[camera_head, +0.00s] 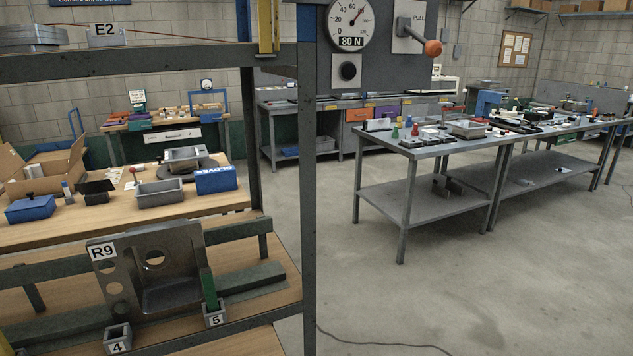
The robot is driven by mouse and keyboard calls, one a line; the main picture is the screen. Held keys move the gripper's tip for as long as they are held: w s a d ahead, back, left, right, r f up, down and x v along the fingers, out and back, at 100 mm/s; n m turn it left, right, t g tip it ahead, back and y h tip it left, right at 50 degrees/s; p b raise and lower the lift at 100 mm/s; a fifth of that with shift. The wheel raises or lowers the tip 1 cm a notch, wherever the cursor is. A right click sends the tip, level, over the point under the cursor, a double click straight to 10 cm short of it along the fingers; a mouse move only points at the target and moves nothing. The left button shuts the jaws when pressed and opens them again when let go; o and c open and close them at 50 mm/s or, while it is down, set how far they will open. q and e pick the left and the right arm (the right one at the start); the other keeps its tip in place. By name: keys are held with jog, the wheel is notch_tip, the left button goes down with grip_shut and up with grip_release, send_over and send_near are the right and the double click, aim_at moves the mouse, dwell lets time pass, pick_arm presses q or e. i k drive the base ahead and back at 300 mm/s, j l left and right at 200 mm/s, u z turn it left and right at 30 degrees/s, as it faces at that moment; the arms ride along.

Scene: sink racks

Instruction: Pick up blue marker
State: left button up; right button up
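I cannot make out a blue marker for certain. A small upright grey-blue item (67,193) stands on the wooden table at left, beside a blue box (30,208) and a black item (96,191); it is too small to identify. Neither of my grippers is in view.
A dark rack post (309,190) stands close in front. A metal sink panel (165,262) marked R9 sits on the near rack, with grey holders 4 (117,338) and 5 (214,315); a green piece (208,288) stands at holder 5. A metal table (440,152) holds small items. Floor at right is clear.

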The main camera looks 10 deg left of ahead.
aim_at(65, 183)
jog(key=i+l+z, duration=0.3)
jog(key=z, duration=0.15)
jog(key=i+l+z, duration=0.1)
jog(key=i+z, duration=0.35)
jog(key=i, duration=0.15)
jog(key=i+z, duration=0.45)
jog(key=i+u, duration=0.75)
jog(key=i+l+u, duration=0.25)
jog(key=i+u, duration=0.15)
jog(key=i, duration=0.15)
jog(key=i+j+u, duration=0.15)
jog(key=u, duration=0.25)
jog(key=i+u, duration=0.65)
jog(key=u, duration=0.2)
jog(key=i+l+u, duration=0.15)
jog(key=u, duration=0.25)
jog(key=i+l+u, duration=0.4)
jog(key=k+j, duration=0.05)
jog(key=j, duration=0.05)
